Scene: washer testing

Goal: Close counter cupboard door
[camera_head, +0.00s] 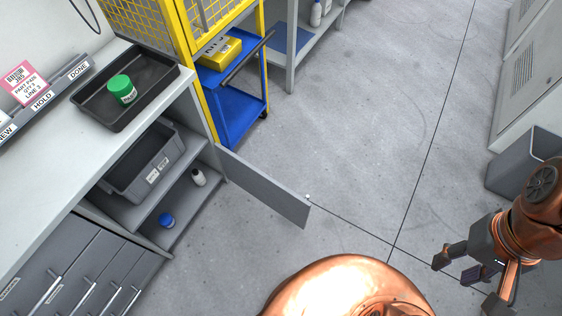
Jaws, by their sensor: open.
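The counter cupboard door (264,187) is a flat grey panel. It stands wide open, swung out from the counter's right end over the floor. The open cupboard shows a grey bin (143,162) on its upper shelf and a white bottle (198,177) and a blue-capped container (166,220) below. My gripper (458,265) is at the lower right, well apart from the door, with its dark fingers spread and nothing between them.
The counter (60,168) carries a black tray (152,93) with a green-capped jar (122,89). A blue cart (232,118) and yellow cage (168,25) stand behind the door. A grey waste bin (522,163) is at right. Floor between door and gripper is clear.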

